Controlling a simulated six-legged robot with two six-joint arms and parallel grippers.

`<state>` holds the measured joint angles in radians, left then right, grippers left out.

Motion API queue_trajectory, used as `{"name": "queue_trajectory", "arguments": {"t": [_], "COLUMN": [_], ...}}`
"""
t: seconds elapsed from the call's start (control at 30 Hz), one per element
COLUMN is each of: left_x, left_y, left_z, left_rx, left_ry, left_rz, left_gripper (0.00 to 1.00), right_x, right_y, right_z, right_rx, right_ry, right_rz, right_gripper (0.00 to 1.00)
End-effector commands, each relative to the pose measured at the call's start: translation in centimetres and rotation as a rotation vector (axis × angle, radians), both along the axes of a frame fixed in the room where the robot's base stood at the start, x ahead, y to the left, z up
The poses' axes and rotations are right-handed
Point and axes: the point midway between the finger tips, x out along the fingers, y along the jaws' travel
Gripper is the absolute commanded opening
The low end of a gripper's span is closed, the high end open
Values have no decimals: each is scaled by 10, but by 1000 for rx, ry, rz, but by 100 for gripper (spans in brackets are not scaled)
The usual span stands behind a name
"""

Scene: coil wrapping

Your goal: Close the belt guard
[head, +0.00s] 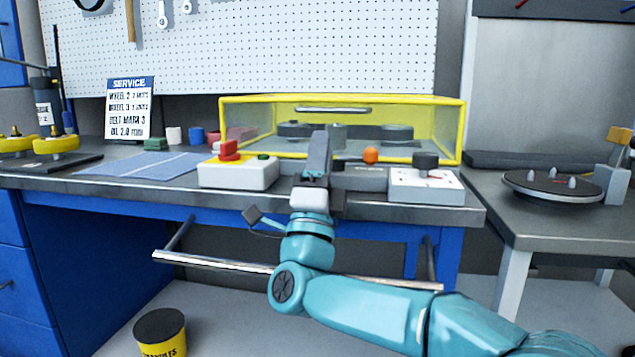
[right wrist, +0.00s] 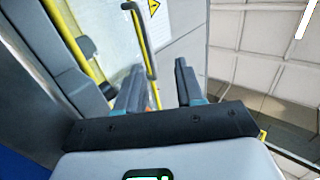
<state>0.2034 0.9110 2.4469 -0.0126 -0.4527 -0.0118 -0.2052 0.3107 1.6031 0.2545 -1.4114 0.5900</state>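The belt guard (head: 463,130) is a clear box with a yellow frame on the bench; pulleys show through it. A dark handle bar (head: 333,110) runs across its upper front. In the head view my right gripper (head: 319,140) points up in front of the guard, below the handle, hiding part of the guard's front. In the right wrist view the handle (right wrist: 142,40) shows ahead, and the two fingers of my right gripper (right wrist: 158,80) stand apart with nothing visibly clamped. Whether they touch the handle I cannot tell. My left gripper is not in view.
A box with a red button (head: 229,150) stands left of my right gripper. A box with a dark knob (head: 427,162) stands to the right. An orange ball-shaped knob (head: 371,155) is close by. A rail (head: 215,261) runs below the bench front.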

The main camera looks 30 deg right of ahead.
Motion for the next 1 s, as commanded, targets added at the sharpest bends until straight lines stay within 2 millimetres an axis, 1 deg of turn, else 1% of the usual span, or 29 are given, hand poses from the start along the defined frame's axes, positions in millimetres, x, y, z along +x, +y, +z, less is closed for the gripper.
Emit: {"name": "queue_trajectory", "arguments": {"t": [0.03, 0.13, 0.3, 1.0], "left_x": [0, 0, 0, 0], "left_y": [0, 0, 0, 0], "left_z": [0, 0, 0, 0], "left_rx": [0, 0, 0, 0], "left_ry": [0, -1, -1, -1], "left_rz": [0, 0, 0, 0], "left_gripper": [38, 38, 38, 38], "right_x": [-5, -14, -22, -24], "right_y": [5, 12, 19, 20], "right_z": [-8, -21, -33, -35], "right_rx": [0, 1, 1, 1], "right_ry": [3, 2, 2, 1], "right_rz": [3, 2, 1, 0], "right_gripper": [37, 37, 37, 37]}}
